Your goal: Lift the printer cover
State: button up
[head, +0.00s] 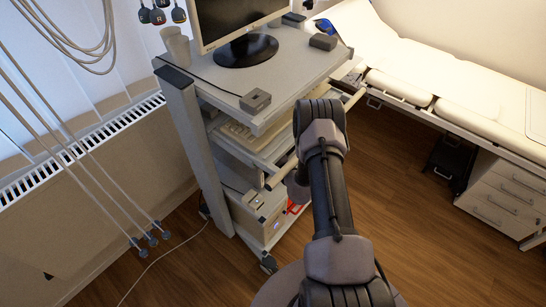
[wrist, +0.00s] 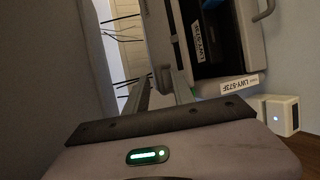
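A pale box-shaped device (head: 258,213) sits on the lowest shelf of the cart, with a small item on top and a red part at its right; it may be the printer. My arm reaches down in front of the cart and hides part of it. I cannot tell which surface is the printer cover.
The cart (head: 290,75) carries a monitor (head: 235,18) on top and a keyboard (head: 240,133) on a shelf below. A radiator (head: 70,155) and hanging cables are at left. An examination couch (head: 430,70) and white drawers (head: 505,200) are at right.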

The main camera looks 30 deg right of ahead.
jog(key=p+v, duration=0.3)
jog(key=v, duration=1.4)
jog(key=shift+s, duration=0.1)
